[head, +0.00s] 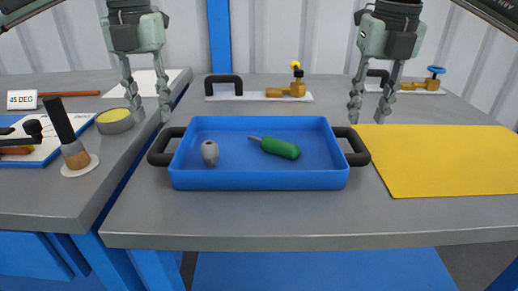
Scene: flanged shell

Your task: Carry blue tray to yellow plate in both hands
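The blue tray (259,181) sits on the grey table, with a black handle at each short side. A green-handled screwdriver (281,148) and a small grey part (210,152) lie inside it. The yellow plate (450,160) lies flat on the table to the right of the tray, close to its right handle (355,146). My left gripper (151,115) hangs fingers down, open and empty, above and behind the left handle (164,147). My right gripper (367,115) hangs fingers down, open and empty, above and behind the right handle.
A toggle clamp (290,88) and black handle (224,82) stand behind the tray. A blue-wheeled valve (433,78) stands at the back right. The front table strip is clear.

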